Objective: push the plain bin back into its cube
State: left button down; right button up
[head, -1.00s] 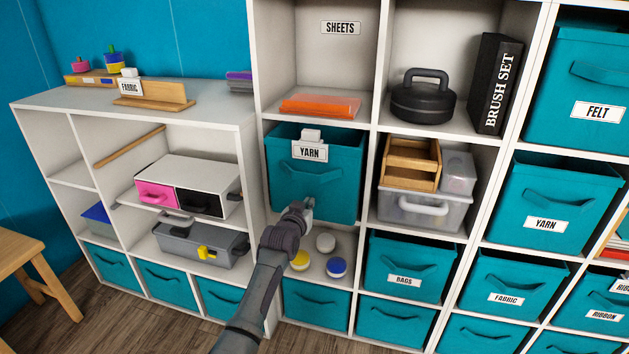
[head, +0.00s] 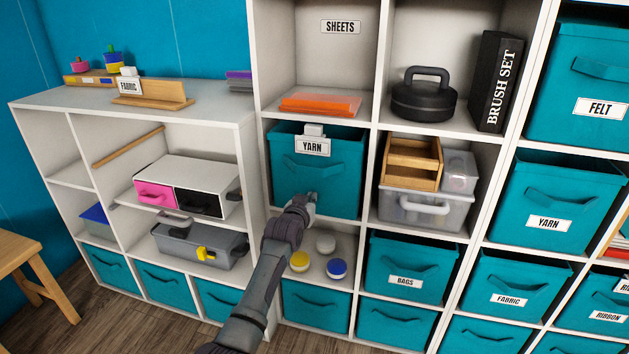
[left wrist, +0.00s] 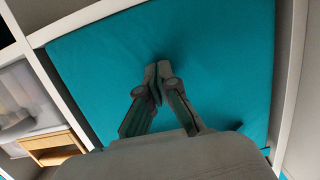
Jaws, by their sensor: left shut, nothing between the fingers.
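The bin (head: 315,188) is a teal fabric bin in the middle cube, below the orange folder. Its front has a fabric handle, and a clip-on YARN tag (head: 313,147) hangs at its top rim. In the left wrist view the closed fingertips (left wrist: 158,72) are against or very close to the teal bin face (left wrist: 215,60); exact contact is hard to tell. My right gripper is not in view.
Below the bin, round-lidded jars (head: 337,268) stand on an open shelf beside my left forearm. A clear box (head: 425,208) with a wooden crate (head: 411,162) fills the cube to the right. An orange folder (head: 320,103) lies in the cube above.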

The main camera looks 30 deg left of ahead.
pick_arm(q)
jog(key=shift+w, duration=0.25)
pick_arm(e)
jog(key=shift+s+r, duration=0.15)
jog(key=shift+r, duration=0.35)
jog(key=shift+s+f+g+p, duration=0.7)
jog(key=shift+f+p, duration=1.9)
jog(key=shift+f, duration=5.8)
pick_arm(q)
jog(key=f+p+v, duration=0.1)
jog(key=p+v, duration=0.3)
jog(key=v, duration=0.6)
jog(key=shift+f, duration=0.5)
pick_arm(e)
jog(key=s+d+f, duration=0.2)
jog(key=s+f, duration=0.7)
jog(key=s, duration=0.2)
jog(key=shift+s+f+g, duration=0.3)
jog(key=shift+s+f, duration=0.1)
